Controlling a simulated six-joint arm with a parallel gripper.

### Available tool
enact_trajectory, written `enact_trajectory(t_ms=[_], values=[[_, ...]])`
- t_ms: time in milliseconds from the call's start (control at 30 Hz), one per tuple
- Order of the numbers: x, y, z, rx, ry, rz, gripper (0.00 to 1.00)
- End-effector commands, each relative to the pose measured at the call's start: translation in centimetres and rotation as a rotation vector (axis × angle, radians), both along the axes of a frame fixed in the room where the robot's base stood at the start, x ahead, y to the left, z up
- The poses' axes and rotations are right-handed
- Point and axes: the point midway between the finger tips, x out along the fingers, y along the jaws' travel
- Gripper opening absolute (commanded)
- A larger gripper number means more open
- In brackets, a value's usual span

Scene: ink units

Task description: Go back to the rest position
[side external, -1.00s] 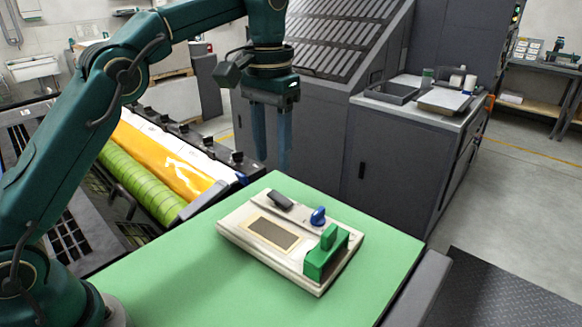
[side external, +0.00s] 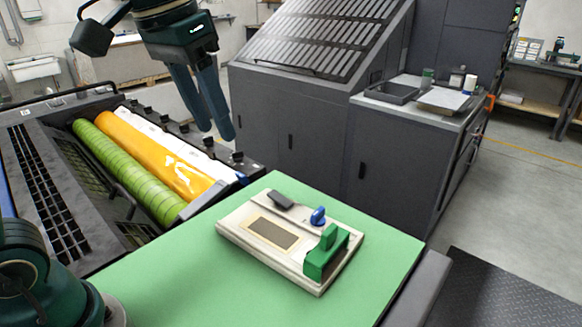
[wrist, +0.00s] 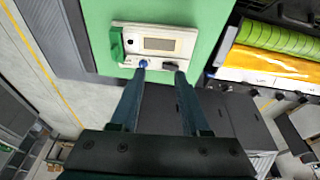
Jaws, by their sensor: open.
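My gripper (side external: 219,136) is open and empty, raised in the upper left of the side view, above the far end of the rollers. In the wrist view my gripper (wrist: 160,72) shows two blue fingers spread apart with nothing between them. The white ink unit (side external: 233,231) lies flat on the green table top (side external: 180,274), well apart from the fingers. It carries a green block (side external: 326,254), a blue knob (side external: 318,216), a black piece (side external: 280,200) and a tan window. The unit also shows in the wrist view (wrist: 188,48).
Beside the table lies a press with a green roller (side external: 130,172) and an orange roller (side external: 155,158). A dark grey cabinet (side external: 390,170) with a tray and small containers stands behind the table. The table around the unit is clear.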

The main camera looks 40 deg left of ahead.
Motion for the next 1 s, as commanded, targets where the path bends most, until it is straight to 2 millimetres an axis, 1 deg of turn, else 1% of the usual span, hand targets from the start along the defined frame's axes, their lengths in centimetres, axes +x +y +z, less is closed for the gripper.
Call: enact_trajectory(t_ms=[33,167,267,400,500,600,733,800,867,1000], values=[[-1.2,0.1,-0.1,0.001,-0.023,-0.002,0.46],[-3.8,0.2,-1.2,0.005,-0.075,-0.008,0.46],[-5.5,0.3,-2.6,0.008,-0.113,-0.014,0.46],[-7.7,0.4,-5.2,0.013,-0.158,-0.021,0.46],[-8.8,0.4,-7.3,0.017,-0.183,-0.029,0.46],[-9.5,0.4,-9.2,0.021,-0.194,-0.036,0.46],[-9.9,0.5,-11.1,0.024,-0.188,-0.045,0.46],[-9.7,0.5,-11.3,0.027,-0.201,-0.049,0.46],[-9.3,0.5,-11.1,0.028,-0.22,-0.052,0.46],[-9.2,0.5,-11.0,0.029,-0.222,-0.054,0.46]])
